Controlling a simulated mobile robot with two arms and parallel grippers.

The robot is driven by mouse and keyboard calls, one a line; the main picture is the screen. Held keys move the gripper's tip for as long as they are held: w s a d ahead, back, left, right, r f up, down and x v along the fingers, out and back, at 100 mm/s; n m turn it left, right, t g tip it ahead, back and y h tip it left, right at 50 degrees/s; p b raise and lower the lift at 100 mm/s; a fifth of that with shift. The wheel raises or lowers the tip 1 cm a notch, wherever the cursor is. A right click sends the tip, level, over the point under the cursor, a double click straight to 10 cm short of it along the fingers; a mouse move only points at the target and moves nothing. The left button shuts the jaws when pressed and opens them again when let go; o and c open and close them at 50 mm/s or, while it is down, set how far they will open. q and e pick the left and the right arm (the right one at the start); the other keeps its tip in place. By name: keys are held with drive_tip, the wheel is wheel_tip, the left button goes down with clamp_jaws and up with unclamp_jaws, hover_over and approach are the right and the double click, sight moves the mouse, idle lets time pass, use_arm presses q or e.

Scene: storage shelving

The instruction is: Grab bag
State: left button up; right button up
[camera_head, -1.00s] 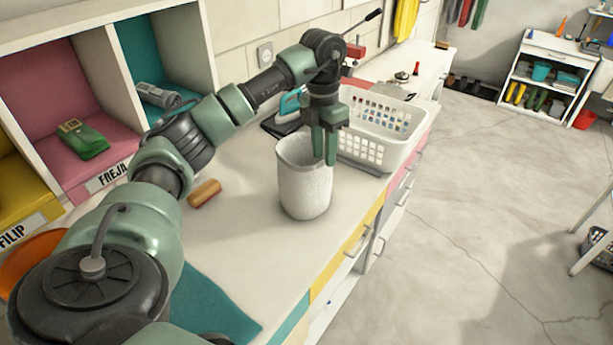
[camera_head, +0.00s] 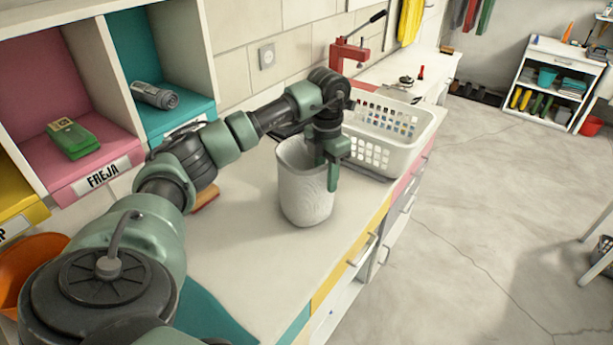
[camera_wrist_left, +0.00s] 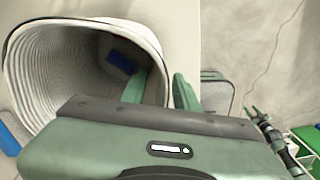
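A white, ribbed, open-topped bag (camera_head: 303,196) stands upright on the white counter. My left gripper (camera_head: 328,172) points down over its right rim. In the left wrist view the bag (camera_wrist_left: 45,75) lies at the left, and the two green fingers (camera_wrist_left: 162,88) straddle its rim, one inside and one outside. A gap shows between the fingers, so the gripper looks open; contact with the wall cannot be made out. In the head view the inner finger is hidden by the bag.
A white perforated basket (camera_head: 376,154) stands just behind the bag to the right. A wooden-looking block (camera_head: 204,196) is partly hidden by my arm. Cubbies (camera_head: 100,178) line the left, with an orange bowl (camera_head: 25,262) below. The counter's front edge is close to the bag.

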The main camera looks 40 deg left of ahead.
use_arm(q)
drive_tip(key=shift+w+d+f, duration=0.1)
drive_tip(key=shift+f, duration=1.3)
clamp_jaws()
drive_tip(key=shift+r, duration=0.15)
